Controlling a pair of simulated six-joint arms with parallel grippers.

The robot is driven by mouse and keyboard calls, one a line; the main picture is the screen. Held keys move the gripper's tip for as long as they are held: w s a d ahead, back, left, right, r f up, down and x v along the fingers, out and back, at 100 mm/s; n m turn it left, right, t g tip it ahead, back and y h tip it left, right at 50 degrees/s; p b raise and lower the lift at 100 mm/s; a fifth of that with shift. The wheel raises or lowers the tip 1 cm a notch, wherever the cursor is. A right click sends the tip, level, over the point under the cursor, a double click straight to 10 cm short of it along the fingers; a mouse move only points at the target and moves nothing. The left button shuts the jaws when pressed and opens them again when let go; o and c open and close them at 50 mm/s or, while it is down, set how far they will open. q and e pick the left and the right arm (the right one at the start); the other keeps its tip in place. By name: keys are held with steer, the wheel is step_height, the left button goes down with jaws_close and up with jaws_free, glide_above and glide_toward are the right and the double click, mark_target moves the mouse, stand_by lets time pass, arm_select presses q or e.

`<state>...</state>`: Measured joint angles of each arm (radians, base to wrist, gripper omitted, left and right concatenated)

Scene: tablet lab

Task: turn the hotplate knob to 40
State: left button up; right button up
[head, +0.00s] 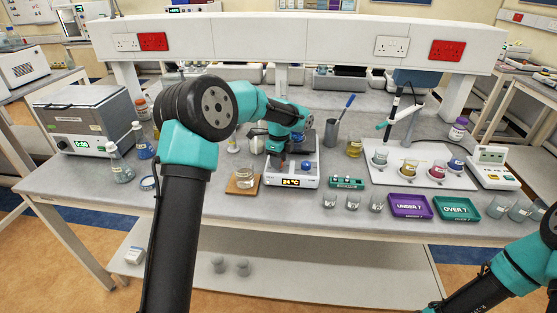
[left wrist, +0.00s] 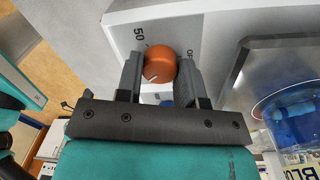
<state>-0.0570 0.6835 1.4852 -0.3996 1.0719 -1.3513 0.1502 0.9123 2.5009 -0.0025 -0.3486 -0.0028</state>
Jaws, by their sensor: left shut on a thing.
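The white hotplate (head: 308,182) stands in the middle of the bench, with a lit display on its front that seems to read 34 °C. Its orange knob (left wrist: 161,63) shows in the left wrist view, with a white pointer mark towards the picture's lower left. A printed 50 lies left of the knob, and a partly hidden OFF to its right. My left gripper (left wrist: 160,80) is shut on the knob, one finger on each side. In the head view my left arm partly covers the hotplate. My right gripper is out of view.
A beaker on a wooden board (head: 241,187) stands left of the hotplate. A small green rack (head: 346,183) and purple (head: 409,206) and teal trays (head: 455,208) lie to the right. A beaker of blue liquid (left wrist: 290,120) is close by in the left wrist view.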

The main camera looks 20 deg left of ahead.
arm_select(q)
steer(key=shift+m, duration=1.6)
steer(key=o, duration=0.9)
steer(key=shift+r, duration=0.15)
steer(key=r, duration=1.7)
steer(key=shift+w+d+r, duration=0.1)
steer(key=shift+w, duration=0.25)
